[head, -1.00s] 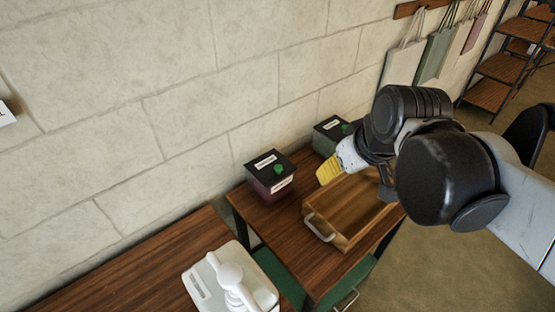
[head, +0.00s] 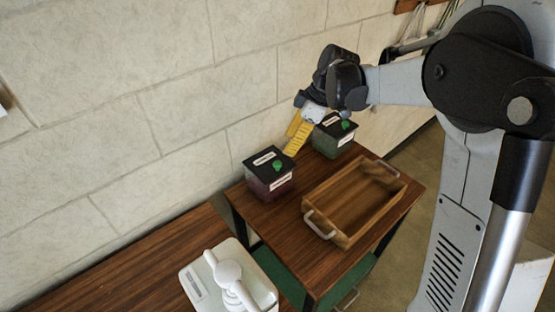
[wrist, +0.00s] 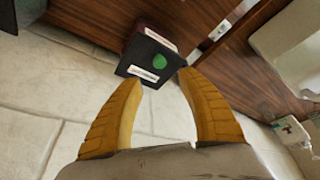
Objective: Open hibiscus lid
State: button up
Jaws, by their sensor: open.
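A dark red container (head: 270,185) with a black lid (head: 268,161) and a green knob (head: 278,166) stands at the table's back left. A green container (head: 334,142) with a similar lid stands behind it to the right. The label writing is too small to read, so the pictures do not show which is hibiscus. My gripper (head: 290,144) is open and empty, above and near the dark red container. In the wrist view, the black lid with its green knob (wrist: 159,62) lies ahead, beyond the gap between the yellow fingers (wrist: 160,79). The lid is on the container.
A wooden tray (head: 326,226) with metal handles lies on the table in front of the containers. A white pump lid (head: 228,272) sits on the nearer counter at the bottom. A stone wall (head: 170,110) rises close behind the containers.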

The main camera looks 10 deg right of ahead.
aim_at(278, 163)
jog(key=b+x, duration=0.3)
jog(key=x, duration=0.6)
jog(key=shift+w+f, duration=0.1)
jog(key=shift+f, duration=0.15)
grip_shut()
